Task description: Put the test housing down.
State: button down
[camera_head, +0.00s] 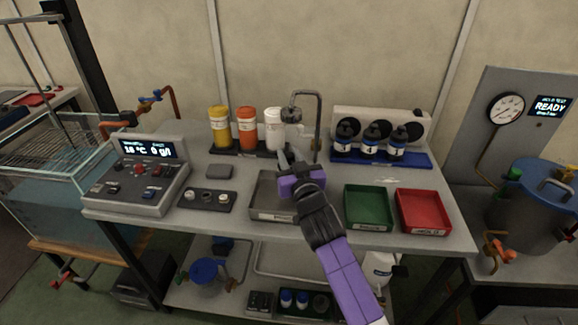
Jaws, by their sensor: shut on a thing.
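My gripper (291,157) is purple and reaches in from the lower right over the grey tray (262,212), fingers pointing to the back of the bench. It is shut on a small grey piece, which I take to be the test housing (292,114); its dark-topped end shows beyond the fingers, beside a bent metal pipe (319,115). The gripper and the pipe make its lower part hard to make out. I cannot tell whether it touches the bench or the pipe. The green tray (368,220) and red tray (423,223) are to the right of the gripper.
Yellow (220,127), orange (247,127) and white (274,128) bottles stand behind the grey tray. A control box (137,190) and a dark strip of small parts (207,200) are at left.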

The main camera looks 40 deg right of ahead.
jog(key=shift+f, duration=1.6)
jog(key=shift+b, duration=0.3)
jog(key=shift+f, duration=0.15)
jog(key=c, duration=1.1)
grip_release()
jog(key=shift+c, duration=0.2)
jog(key=shift+s+a, duration=0.1)
jog(key=shift+s, duration=0.05)
jog(key=b+v, duration=0.2)
jog(key=v, duration=0.9)
jog(key=shift+s+a, duration=0.15)
jog(key=shift+s, duration=0.2)
